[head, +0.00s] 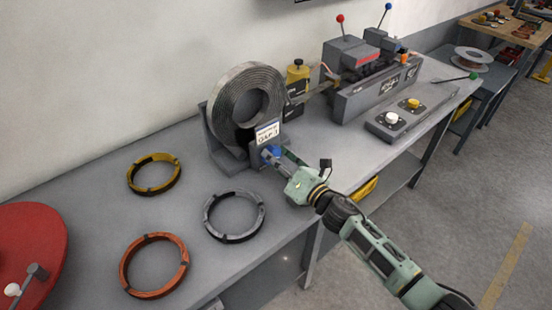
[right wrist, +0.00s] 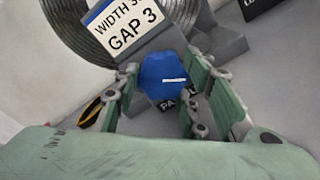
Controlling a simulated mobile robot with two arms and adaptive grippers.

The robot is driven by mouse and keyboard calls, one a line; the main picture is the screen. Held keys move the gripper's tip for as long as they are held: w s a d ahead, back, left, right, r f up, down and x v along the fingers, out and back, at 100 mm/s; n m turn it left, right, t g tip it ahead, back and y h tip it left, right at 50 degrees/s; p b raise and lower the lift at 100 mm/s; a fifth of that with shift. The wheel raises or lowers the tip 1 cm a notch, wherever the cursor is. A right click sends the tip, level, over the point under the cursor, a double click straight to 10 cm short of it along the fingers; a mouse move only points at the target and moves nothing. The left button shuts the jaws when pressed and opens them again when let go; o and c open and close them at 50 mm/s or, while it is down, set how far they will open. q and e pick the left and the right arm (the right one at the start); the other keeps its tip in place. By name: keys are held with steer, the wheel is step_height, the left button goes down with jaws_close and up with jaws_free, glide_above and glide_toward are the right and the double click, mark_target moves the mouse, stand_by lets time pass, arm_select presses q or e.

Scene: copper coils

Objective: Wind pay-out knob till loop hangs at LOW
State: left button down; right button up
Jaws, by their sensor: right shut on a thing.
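A blue pay-out knob (head: 270,151) sits at the front foot of a grey stand (head: 216,150) holding a large grey wound coil (head: 226,100). My right gripper (head: 277,156) is at the knob, its fingers shut on it. In the right wrist view the knob (right wrist: 160,72) shows between the two fingers (right wrist: 162,92), with a short white mark on its face. A white card (right wrist: 125,20) above it reads "WIDTH" and "GAP 3". I cannot make out the hanging loop or a LOW mark. My left gripper is not in view.
Yellow (head: 154,174), grey (head: 234,217) and copper (head: 154,265) rings lie on the bench left of my right arm. A machine with red and blue lever knobs (head: 375,75) and a button box (head: 399,118) stand right of the coil. A red disc (head: 30,240) is at far left.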

steer(key=shift+r, duration=0.1)
steer(key=c, duration=0.3)
steer(key=shift+c, duration=0.2)
steer(key=shift+w+r+m+p, duration=0.15)
steer(key=shift+m+p, duration=0.45)
steer(key=shift+m, duration=2.9)
steer(key=shift+r, duration=0.1)
steer(key=o, duration=1.1)
steer(key=shift+d+f, duration=0.1)
steer(key=shift+f, duration=0.1)
